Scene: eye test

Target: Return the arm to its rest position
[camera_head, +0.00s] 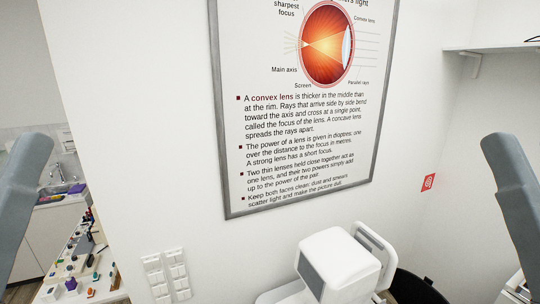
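A grey link of my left arm (24,205) rises at the left edge of the head view. A matching grey link of my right arm (515,190) rises at the right edge.
A framed eye poster (305,120) hangs on the white wall. A white eye-test device (338,262) stands below it, beside a dark chair-like shape (418,290). A table with several small items (85,262) is at the lower left. A shelf (495,47) is at upper right.

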